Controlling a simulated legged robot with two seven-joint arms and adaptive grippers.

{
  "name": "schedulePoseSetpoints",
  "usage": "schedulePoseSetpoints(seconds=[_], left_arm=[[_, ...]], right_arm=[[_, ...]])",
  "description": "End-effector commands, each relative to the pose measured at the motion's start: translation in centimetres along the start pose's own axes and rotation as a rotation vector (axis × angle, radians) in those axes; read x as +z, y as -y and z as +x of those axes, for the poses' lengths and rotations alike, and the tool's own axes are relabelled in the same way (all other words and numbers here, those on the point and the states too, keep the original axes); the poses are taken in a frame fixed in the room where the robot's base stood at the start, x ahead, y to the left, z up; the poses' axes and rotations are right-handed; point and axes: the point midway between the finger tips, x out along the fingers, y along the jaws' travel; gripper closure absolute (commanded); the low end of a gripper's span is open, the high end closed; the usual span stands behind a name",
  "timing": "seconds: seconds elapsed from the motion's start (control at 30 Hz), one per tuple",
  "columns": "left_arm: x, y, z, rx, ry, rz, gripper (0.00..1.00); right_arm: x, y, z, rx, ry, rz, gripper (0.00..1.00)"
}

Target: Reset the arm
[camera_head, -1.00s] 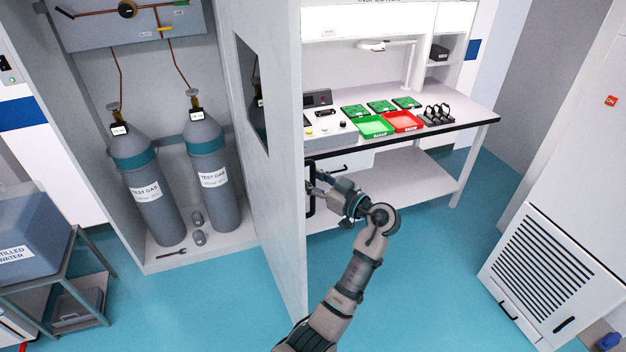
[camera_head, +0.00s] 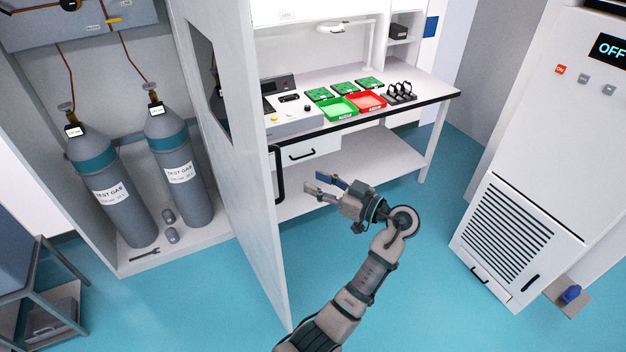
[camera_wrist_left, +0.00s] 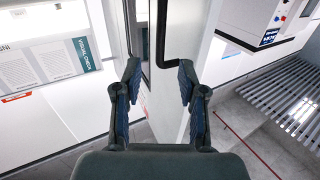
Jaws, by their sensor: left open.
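My left gripper (camera_head: 324,188) is open and empty in the head view, in front of the workbench and to the right of the open cabinet door (camera_head: 238,190). Its fingers point left toward the black door handle (camera_head: 278,175), with a visible gap between them. In the left wrist view the two fingers (camera_wrist_left: 156,95) are spread apart, and the door handle (camera_wrist_left: 161,40) shows beyond them, ahead of the fingertips. My right gripper is in neither view.
The workbench (camera_head: 440,92) holds green boards, a green tray (camera_head: 340,108) and a red tray (camera_head: 368,101). Gas cylinders (camera_head: 180,165) stand in the cabinet at left. A white machine (camera_head: 530,200) stands at right. The blue floor around my arm is clear.

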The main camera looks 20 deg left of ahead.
Motion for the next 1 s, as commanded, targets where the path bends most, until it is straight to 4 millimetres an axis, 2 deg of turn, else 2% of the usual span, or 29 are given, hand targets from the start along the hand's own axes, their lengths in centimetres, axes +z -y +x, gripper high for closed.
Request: schedulePoseSetpoints(seconds=[0.37,0.47,0.57,0.67,0.7,0.77,0.8,0.87,0.9,0.97,1.0], left_arm=[[0.1,0.0,0.0,0.001,0.001,0.003,0.59],[1.6,-0.5,0.5,0.026,0.017,0.051,0.59],[6.1,-1.5,1.6,0.098,0.064,0.175,0.59],[13.5,-2.2,2.7,0.214,0.144,0.354,0.59],[16.8,-2.2,3.1,0.267,0.18,0.43,0.59],[21.9,-1.6,3.4,0.348,0.236,0.537,0.59],[25.2,-1.0,3.4,0.402,0.275,0.603,0.59],[30.1,0.4,3.2,0.481,0.333,0.696,0.59],[33.2,1.6,3.0,0.534,0.372,0.752,0.59],[37.8,3.9,2.5,0.614,0.434,0.83,0.59],[40.7,5.6,2.1,0.666,0.475,0.879,0.59]], right_arm=[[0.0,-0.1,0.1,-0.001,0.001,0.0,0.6],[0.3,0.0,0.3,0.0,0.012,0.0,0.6],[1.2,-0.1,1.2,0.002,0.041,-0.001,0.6],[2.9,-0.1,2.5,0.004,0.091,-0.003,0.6],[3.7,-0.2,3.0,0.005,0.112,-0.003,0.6],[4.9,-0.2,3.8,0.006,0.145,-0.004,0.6],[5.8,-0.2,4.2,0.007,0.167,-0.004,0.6],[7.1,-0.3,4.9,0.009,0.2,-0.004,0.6],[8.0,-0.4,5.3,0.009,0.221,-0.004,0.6],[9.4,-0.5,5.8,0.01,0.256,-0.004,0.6],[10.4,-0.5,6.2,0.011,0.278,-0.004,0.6]])
